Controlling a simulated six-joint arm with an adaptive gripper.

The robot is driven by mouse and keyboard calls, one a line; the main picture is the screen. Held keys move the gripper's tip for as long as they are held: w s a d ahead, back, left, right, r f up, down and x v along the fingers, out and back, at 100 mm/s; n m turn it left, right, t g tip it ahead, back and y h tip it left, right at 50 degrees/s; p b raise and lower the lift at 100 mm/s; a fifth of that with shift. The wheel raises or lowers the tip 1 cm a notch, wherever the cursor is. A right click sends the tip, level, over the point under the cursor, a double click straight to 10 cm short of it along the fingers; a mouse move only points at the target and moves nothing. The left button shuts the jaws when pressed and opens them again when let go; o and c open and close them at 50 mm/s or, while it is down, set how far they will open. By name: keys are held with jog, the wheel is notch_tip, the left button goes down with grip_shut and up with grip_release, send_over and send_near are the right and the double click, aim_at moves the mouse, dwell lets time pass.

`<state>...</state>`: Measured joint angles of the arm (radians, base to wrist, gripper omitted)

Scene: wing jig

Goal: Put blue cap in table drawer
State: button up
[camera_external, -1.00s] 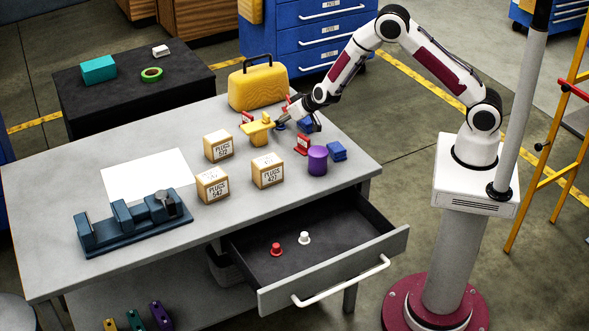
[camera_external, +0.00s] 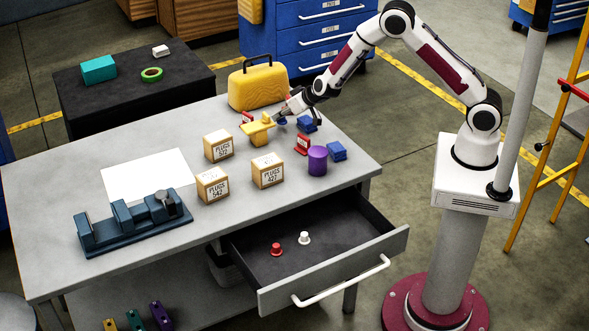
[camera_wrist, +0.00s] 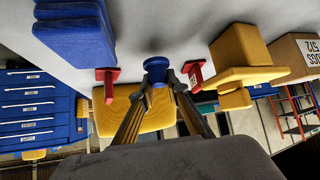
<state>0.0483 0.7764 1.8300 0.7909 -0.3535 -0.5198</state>
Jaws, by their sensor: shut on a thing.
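The blue cap (camera_wrist: 155,68) is between the fingertips of my gripper (camera_wrist: 157,82) in the wrist view. In the external view my gripper (camera_external: 284,114) is over the back of the table, in front of the yellow case, with the small blue cap (camera_external: 282,121) at its tips. My gripper is shut on the cap, which seems to be just above the table; the exact gap is hard to tell. The table drawer (camera_external: 350,262) is pulled open at the front right. A red cap (camera_external: 276,249) and a white cap (camera_external: 304,238) lie inside it.
A yellow piece (camera_external: 258,130) stands close to the left of my gripper. Blue blocks (camera_external: 307,125), a red part (camera_external: 302,143) and a purple cylinder (camera_external: 317,160) stand to the right. Plug boxes (camera_external: 268,170) stand nearer the front. The drawer has free floor around its caps.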

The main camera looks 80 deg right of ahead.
jog(key=shift+r, duration=3.65)
jog(key=shift+r, duration=0.15)
jog(key=shift+r, duration=2.35)
jog(key=n, duration=0.1)
send_over(335, 229)
notch_tip(335, 229, down, 13)
jog(key=shift+y, duration=0.4)
jog(key=shift+d+f, duration=0.1)
jog(key=shift+f, duration=0.05)
jog(key=shift+f, duration=6.8)
